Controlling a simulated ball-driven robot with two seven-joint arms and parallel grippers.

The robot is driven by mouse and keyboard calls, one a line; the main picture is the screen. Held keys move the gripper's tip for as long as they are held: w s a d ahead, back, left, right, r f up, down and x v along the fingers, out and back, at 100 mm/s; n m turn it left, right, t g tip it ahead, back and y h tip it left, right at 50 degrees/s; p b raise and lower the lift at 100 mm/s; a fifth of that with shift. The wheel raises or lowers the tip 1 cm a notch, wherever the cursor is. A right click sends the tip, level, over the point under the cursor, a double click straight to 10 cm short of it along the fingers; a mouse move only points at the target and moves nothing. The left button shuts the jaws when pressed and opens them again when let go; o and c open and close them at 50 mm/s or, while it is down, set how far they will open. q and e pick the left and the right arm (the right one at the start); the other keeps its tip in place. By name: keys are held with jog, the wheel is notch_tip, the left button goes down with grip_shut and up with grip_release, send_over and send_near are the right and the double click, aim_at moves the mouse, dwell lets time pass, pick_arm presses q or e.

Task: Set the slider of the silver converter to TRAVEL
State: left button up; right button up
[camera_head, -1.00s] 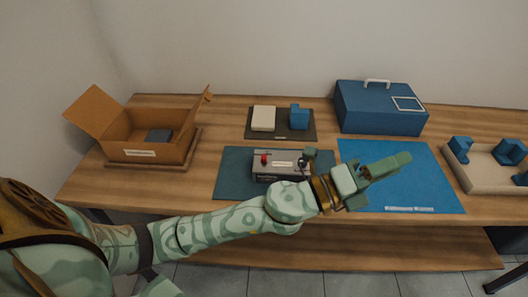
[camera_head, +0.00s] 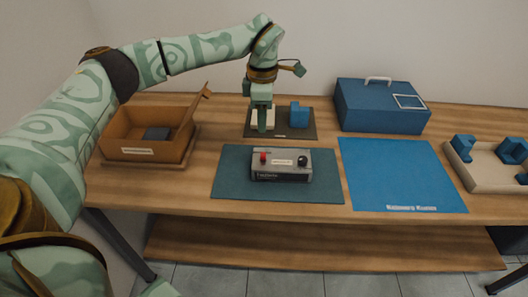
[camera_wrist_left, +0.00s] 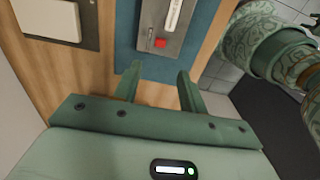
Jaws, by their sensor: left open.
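The silver converter (camera_head: 281,168) lies on a dark green mat (camera_head: 230,180) near the table's middle. It has a red knob (camera_head: 263,157) at left, a pale label between and a black knob (camera_head: 302,160) at right. In the left wrist view the converter (camera_wrist_left: 172,42) runs up from between the fingers, its red knob (camera_wrist_left: 160,43) just beyond the tips. My left gripper (camera_head: 262,128) hangs pointing down, open and empty, behind and left of the converter in the head view. Its two fingers (camera_wrist_left: 160,72) are apart. Slider and lettering are too small to read. My right gripper is not in view.
An open cardboard box (camera_head: 125,148) stands left. A cream block (camera_head: 254,117) and blue block (camera_head: 299,115) sit on a dark tray (camera_head: 282,132) behind. A blue case (camera_head: 380,108) is back right. The blue mat (camera_head: 395,175) is bare. A tray of blue pieces (camera_head: 480,178) is far right.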

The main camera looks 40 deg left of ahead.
aim_at(266, 155)
pick_arm(q)
notch_tip(266, 155, down, 12)
jog(key=b, duration=0.3)
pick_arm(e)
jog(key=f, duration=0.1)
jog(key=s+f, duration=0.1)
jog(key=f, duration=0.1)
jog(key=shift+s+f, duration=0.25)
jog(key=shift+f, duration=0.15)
pick_arm(q)
jog(key=shift+c, duration=0.3)
grip_shut()
jog(key=shift+w+d+r+p, duration=0.2)
jog(key=shift+d+r+p, duration=0.2)
jog(key=shift+p, duration=0.1)
jog(key=shift+f, duration=0.15)
jog(key=shift+w+f, duration=0.1)
jog(key=shift+f, duration=0.1)
jog(key=shift+o, duration=0.3)
grip_release()
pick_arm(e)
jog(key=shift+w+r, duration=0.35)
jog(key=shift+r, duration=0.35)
